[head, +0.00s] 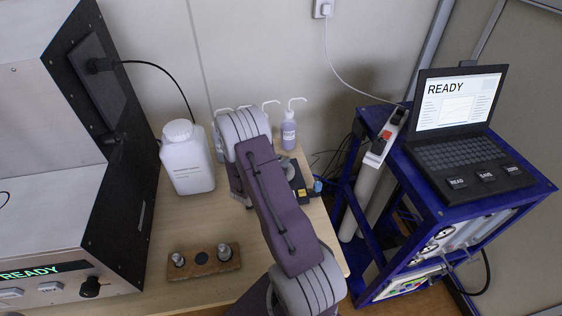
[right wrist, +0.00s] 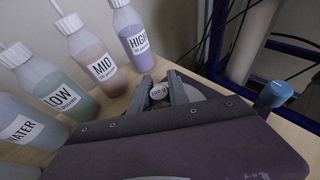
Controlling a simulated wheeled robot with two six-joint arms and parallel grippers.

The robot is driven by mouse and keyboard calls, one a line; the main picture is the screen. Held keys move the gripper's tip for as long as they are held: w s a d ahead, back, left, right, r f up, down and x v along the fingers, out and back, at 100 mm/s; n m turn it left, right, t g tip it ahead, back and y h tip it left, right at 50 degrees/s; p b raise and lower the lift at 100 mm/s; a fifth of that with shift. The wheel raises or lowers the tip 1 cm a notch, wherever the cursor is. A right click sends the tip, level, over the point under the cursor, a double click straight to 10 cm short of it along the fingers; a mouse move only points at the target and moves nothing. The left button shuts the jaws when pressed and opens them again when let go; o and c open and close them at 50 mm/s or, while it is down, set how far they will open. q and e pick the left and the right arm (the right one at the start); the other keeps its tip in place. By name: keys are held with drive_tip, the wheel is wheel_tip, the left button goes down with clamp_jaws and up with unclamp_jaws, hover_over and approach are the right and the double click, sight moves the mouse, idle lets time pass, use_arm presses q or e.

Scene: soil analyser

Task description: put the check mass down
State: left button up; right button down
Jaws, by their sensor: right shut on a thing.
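The check mass (right wrist: 158,92), a small metal piece with a pale top marked about 100 g, sits between the fingers of my right gripper (right wrist: 160,83) in the right wrist view. The gripper is shut on it, close over the wooden table. In the head view my purple forearm hides most of this gripper and the mass. A wooden block (head: 234,265) lies at the front of the table in the head view. It carries two metal masses, one at the left (head: 178,259) and one at the right (head: 224,252), with a dark round spot between them. My left gripper is not in view.
Wash bottles stand by the wall; the right wrist view shows WATER (right wrist: 22,128), LOW (right wrist: 62,105), MID (right wrist: 103,68) and HIGH (right wrist: 137,42). A blue-capped item (right wrist: 273,95) is at right. A white jug (head: 188,165) and the analyser (head: 60,215) stand left. The laptop (head: 455,150) is on a blue rack.

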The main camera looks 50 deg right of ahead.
drive_tip(key=shift+s+f, duration=0.1)
drive_tip(key=c, duration=1.3)
unclamp_jaws()
drive_tip(key=shift+o, duration=0.2)
